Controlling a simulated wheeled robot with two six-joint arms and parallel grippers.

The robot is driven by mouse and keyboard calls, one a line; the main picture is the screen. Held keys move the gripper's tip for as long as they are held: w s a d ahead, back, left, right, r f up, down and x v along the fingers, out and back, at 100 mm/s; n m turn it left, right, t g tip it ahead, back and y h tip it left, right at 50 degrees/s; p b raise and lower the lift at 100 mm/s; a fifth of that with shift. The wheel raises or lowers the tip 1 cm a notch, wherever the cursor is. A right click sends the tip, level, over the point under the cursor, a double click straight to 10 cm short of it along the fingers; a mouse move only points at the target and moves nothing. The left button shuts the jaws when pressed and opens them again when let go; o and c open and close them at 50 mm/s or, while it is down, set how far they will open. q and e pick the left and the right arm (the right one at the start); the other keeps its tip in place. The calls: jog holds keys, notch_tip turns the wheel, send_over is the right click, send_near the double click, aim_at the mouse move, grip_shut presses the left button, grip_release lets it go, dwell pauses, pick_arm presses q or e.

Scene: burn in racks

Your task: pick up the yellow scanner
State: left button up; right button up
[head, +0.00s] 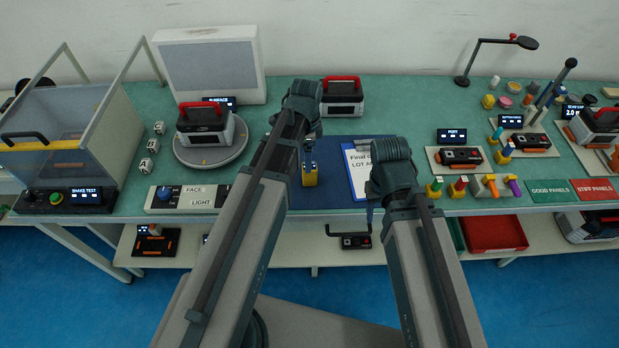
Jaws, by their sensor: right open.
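The left jaws are not clear against the dark parts there. My right gripper (373,207) is open, to the right of the scanner and apart from it, over the clipboard's right edge. Its fingers are small and partly hidden by my wrist.
The clipboard (358,172) holds a white sheet. A red-handled device (205,125) sits on a round grey turntable (211,155) at left; another (342,97) stands at the back. A clear-walled shake-test box (60,140) is far left. Connector fixtures (460,157) and colored plugs stand at right.

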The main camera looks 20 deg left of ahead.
aim_at(310, 176)
pick_arm(q)
notch_tip(310, 176, down, 6)
jog(key=b, duration=0.4)
jog(key=shift+r+b, duration=0.1)
jog(key=shift+b, duration=0.25)
jog(key=f+b, duration=0.5)
jog(key=shift+w+d+f, duration=0.1)
jog(key=shift+w+d, duration=0.2)
grip_shut()
